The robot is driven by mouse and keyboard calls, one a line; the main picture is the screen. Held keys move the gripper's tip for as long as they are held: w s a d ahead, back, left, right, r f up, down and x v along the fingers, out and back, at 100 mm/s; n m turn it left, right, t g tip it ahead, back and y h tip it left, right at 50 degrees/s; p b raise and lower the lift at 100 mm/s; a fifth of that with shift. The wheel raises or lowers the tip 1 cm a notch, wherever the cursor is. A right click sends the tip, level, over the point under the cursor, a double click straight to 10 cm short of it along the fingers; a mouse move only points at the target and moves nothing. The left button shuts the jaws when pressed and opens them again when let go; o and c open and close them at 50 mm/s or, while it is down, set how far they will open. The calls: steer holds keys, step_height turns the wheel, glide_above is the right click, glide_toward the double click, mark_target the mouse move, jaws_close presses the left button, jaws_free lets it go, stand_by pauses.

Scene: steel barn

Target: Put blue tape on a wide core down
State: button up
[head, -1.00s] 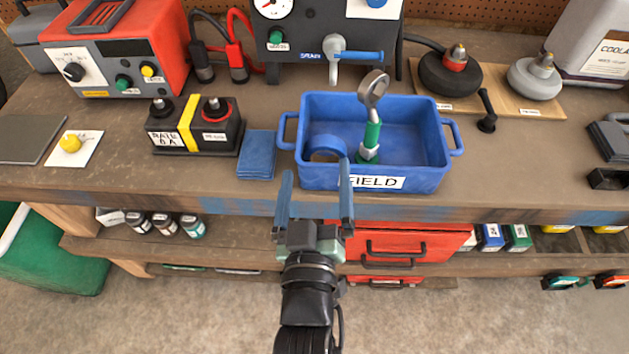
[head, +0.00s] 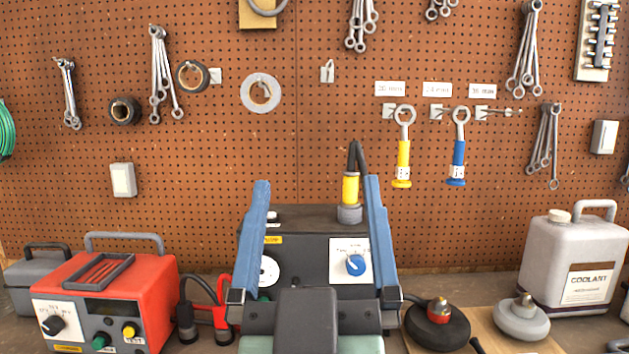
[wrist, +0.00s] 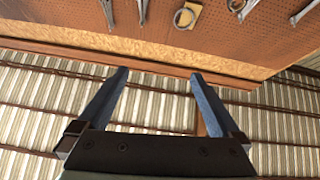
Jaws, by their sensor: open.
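My gripper (head: 317,183) is open and raised in front of the pegboard, its two blue fingers pointing up with nothing between them. In the wrist view my gripper (wrist: 159,74) is also open and empty. The blue tape is not in view now, and neither is the blue bin. On the pegboard hang a pale grey ring-shaped roll (head: 261,93), a black roll (head: 193,76) and a dark roll (head: 124,111); none is blue.
A dark box with a blue knob (head: 355,264) stands behind my gripper. A red charger (head: 105,300) is at left, a coolant jug (head: 575,265) at right. Yellow (head: 403,160) and blue (head: 457,160) ring-ended wrenches hang on the pegboard (head: 300,150).

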steer(key=s+r+t, duration=0.2)
steer(key=s+r, duration=0.4)
steer(key=r, duration=0.4)
steer(key=shift+r+m, duration=0.2)
steer(key=shift+m, duration=0.2)
steer(key=shift+w, duration=0.1)
